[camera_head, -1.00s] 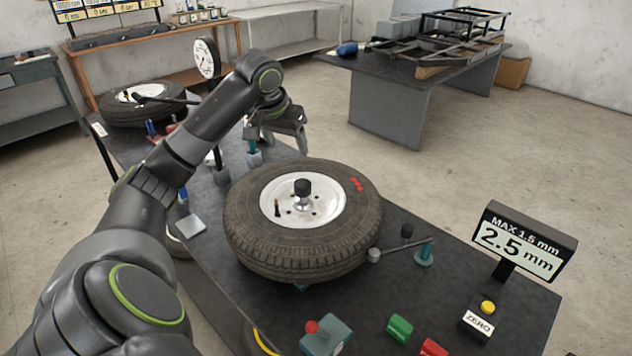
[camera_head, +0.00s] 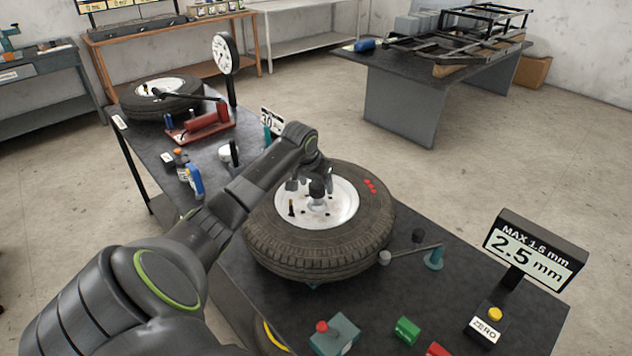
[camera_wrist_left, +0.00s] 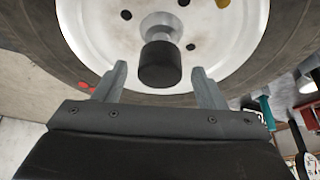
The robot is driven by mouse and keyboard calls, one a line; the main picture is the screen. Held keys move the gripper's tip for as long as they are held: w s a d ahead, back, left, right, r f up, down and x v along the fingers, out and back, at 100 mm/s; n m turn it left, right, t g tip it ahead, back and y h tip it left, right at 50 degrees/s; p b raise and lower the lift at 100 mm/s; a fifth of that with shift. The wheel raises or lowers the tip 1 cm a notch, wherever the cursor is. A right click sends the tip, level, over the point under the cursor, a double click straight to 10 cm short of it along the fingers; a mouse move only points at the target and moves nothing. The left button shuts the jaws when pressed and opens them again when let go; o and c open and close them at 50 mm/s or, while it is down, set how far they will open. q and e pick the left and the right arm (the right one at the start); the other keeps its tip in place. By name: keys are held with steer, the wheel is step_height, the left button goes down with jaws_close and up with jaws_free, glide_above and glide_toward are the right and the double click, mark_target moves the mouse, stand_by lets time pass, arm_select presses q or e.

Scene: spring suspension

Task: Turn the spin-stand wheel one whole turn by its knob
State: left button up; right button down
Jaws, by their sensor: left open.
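The spin-stand wheel (camera_head: 272,240) is a dark tyre on a white rim, lying flat on the stand, with red marks (camera_head: 370,186) on its sidewall. My left gripper (camera_head: 311,181) is over the rim, close to the knob. In the left wrist view its open fingers (camera_wrist_left: 158,72) lie either side of the knob, with gaps showing between. Whether the fingers are level with the knob is hard to tell. My right gripper is not in view.
A display (camera_head: 530,252) reads 2.5 mm under "MAX 1.5 mm". A probe arm (camera_head: 412,251) on a teal post stands close to the tyre's right side. A red-button box (camera_head: 335,335) and green block (camera_head: 407,330) sit in front. A second wheel (camera_head: 160,100) lies at the back left.

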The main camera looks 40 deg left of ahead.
arm_select(q)
steer(key=shift+w+f, duration=0.1)
steer(key=shift+f, duration=0.2)
steer(key=shift+c, duration=0.4)
steer(key=c, duration=1.3)
steer(key=shift+w, duration=0.1)
